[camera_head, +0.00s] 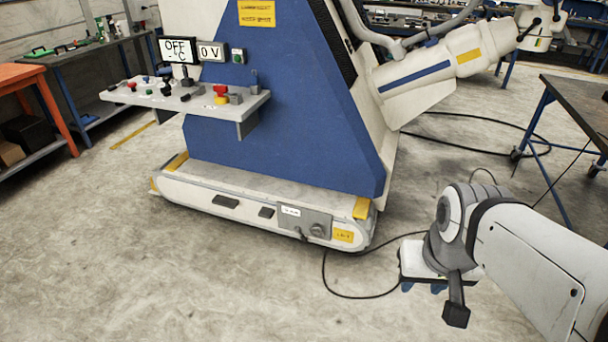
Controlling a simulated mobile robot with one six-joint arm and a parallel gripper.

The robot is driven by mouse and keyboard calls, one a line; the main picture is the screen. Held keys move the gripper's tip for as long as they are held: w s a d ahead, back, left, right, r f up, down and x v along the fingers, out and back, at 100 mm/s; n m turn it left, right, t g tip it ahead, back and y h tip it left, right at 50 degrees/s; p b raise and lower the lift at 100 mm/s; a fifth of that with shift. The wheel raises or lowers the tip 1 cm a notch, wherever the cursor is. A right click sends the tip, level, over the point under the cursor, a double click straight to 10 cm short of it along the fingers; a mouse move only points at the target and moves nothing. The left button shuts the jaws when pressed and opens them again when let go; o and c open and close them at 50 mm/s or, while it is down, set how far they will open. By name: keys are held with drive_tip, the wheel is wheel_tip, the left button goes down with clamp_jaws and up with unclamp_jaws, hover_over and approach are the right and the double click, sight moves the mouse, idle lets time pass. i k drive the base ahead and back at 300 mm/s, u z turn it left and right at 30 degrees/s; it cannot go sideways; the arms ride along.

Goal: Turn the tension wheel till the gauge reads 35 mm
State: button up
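A large blue and white machine (290,120) stands on a low white base (235,190). A grey panel (303,221) on the base front has a small white label or display (291,211), too small to read, and a round grey knob (318,230). I cannot tell whether these are the gauge and tension wheel; no other clear wheel or mm gauge shows. My gripper (430,285) is at the lower right, apart from the machine, above the floor. My wrist partly hides it, and its fingers cannot be made out clearly.
Black cables (350,296) lie on the floor. A dark table (585,105) stands right, an orange bench (20,75) left.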

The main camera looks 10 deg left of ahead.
sight(318, 228)
drive_tip(key=u, duration=0.55)
drive_tip(key=i, duration=0.95)
drive_tip(key=z, duration=3.1)
drive_tip(key=k, duration=1.2)
drive_tip(key=z, duration=0.1)
